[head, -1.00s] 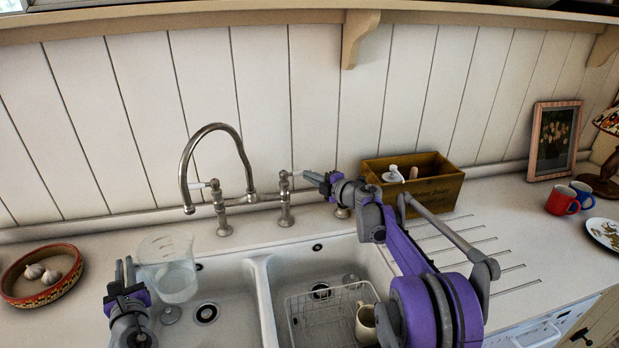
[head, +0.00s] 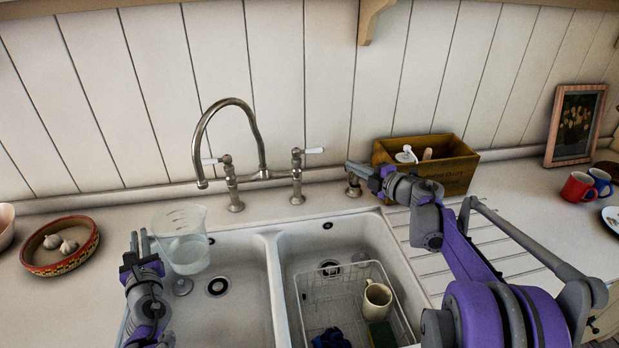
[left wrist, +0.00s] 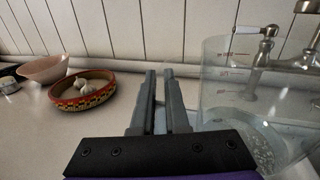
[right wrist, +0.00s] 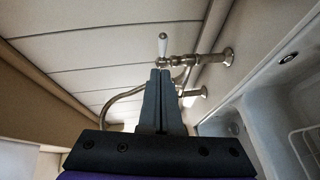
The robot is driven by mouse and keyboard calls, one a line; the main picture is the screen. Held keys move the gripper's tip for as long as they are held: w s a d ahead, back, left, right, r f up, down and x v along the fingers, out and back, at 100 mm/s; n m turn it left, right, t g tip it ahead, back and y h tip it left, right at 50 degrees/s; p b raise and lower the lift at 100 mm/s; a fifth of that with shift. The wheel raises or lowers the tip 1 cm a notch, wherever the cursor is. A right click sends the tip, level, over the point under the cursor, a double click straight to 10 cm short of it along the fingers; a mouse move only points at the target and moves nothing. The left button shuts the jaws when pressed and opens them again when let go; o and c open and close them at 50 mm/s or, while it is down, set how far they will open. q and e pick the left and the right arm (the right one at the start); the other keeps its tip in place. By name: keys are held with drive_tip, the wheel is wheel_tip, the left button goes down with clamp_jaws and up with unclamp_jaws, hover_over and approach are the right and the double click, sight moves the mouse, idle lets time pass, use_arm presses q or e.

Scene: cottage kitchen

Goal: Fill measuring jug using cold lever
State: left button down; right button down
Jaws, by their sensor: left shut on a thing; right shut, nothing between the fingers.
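The clear measuring jug (head: 185,255) is upright over the left sink basin, with clear water in its lower part. It also shows in the left wrist view (left wrist: 232,100), with red markings. My left gripper (head: 140,243) is shut on the jug at its left side; the grip itself is not clear. The tap spout (head: 202,184) hangs above the jug's right rim, with no stream visible. The right lever (head: 313,150) has a white handle pointing right; the left lever (head: 211,161) points left. My right gripper (head: 354,167) is shut and empty, to the right of the right lever and apart from it.
The right basin holds a white wire rack (head: 330,292) with a cream mug (head: 377,300). A wooden box (head: 450,172) stands behind my right arm. A patterned bowl (head: 35,262) with garlic is left of the jug. Red (head: 576,187) and blue (head: 601,181) mugs stand far right.

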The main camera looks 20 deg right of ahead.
drive_tip(key=s+a+r+m+t+h, duration=0.1)
drive_tip(key=s+a+r+m+h, duration=0.5)
drive_tip(key=m+h, duration=0.45)
drive_tip(key=s+a+f+m+g+y, duration=0.2)
drive_tip(key=s+a+f, duration=0.3)
drive_tip(key=s+f, duration=0.3)
drive_tip(key=s+a+f+m+g+y, duration=0.1)
drive_tip(key=s+a+f+m+g, duration=0.3)
drive_tip(key=s+f, duration=0.3)
drive_tip(key=s+a+f+m+g+y, duration=0.2)
drive_tip(key=s+a+f+g, duration=0.3)
drive_tip(key=s, duration=0.8)
drive_tip(key=shift+s+a+f+m+y, duration=0.1)
drive_tip(key=shift+a+f+m, duration=0.15)
drive_tip(key=shift+f, duration=0.35)
drive_tip(key=shift+s+a+f+m+y, duration=0.15)
drive_tip(key=shift+a+f+m, duration=0.05)
drive_tip(key=shift+f, duration=0.4)
drive_tip(key=shift+s+a+f+m+y, duration=0.1)
drive_tip(key=shift+a+f+m, duration=0.15)
drive_tip(key=shift+f, duration=0.35)
drive_tip(key=shift+a, duration=0.1)
use_arm(q)
drive_tip(key=shift+r, duration=3)
